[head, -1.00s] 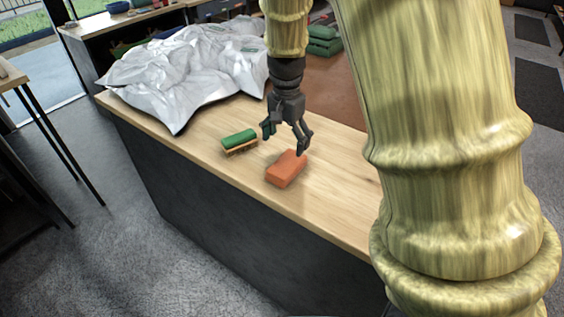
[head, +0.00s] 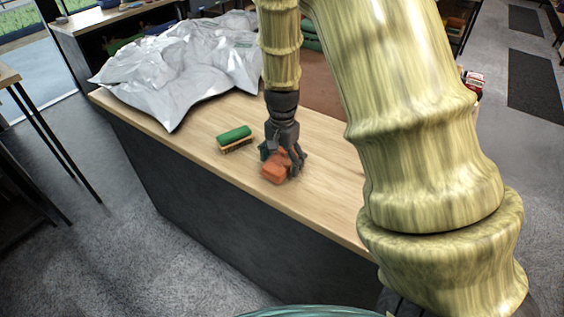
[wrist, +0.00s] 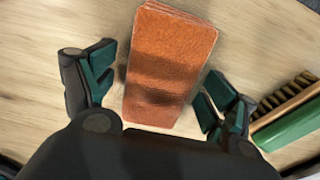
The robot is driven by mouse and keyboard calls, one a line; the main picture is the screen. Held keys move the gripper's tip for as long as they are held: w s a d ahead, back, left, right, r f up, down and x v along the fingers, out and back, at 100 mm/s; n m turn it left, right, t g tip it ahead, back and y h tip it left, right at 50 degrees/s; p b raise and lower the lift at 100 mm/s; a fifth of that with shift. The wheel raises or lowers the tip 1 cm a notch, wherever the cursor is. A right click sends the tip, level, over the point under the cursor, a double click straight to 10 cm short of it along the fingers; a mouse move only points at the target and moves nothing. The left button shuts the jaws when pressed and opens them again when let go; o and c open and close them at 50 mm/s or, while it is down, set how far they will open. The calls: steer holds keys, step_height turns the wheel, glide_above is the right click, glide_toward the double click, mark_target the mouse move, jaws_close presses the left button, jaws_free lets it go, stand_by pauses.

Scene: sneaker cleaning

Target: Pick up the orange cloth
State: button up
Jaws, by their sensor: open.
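The orange cloth (head: 274,171) is a thick, folded block lying on the wooden counter near its front edge. In the wrist view the cloth (wrist: 167,65) lies lengthwise between my two fingers, with wood showing on both sides of it. My gripper (head: 283,160) is open and low over the cloth, hiding part of it in the head view. In the wrist view my gripper's fingers (wrist: 158,95) stand apart around the cloth, the right one closer to it. I cannot tell whether either finger touches it.
A green-backed brush (head: 235,138) lies just left of the cloth; it also shows at the right in the wrist view (wrist: 292,120). A crumpled silvery sheet (head: 180,65) covers the counter's far left part. The wooden counter (head: 325,190) is clear right of the cloth.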

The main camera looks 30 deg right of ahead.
steer(key=c, duration=1.2)
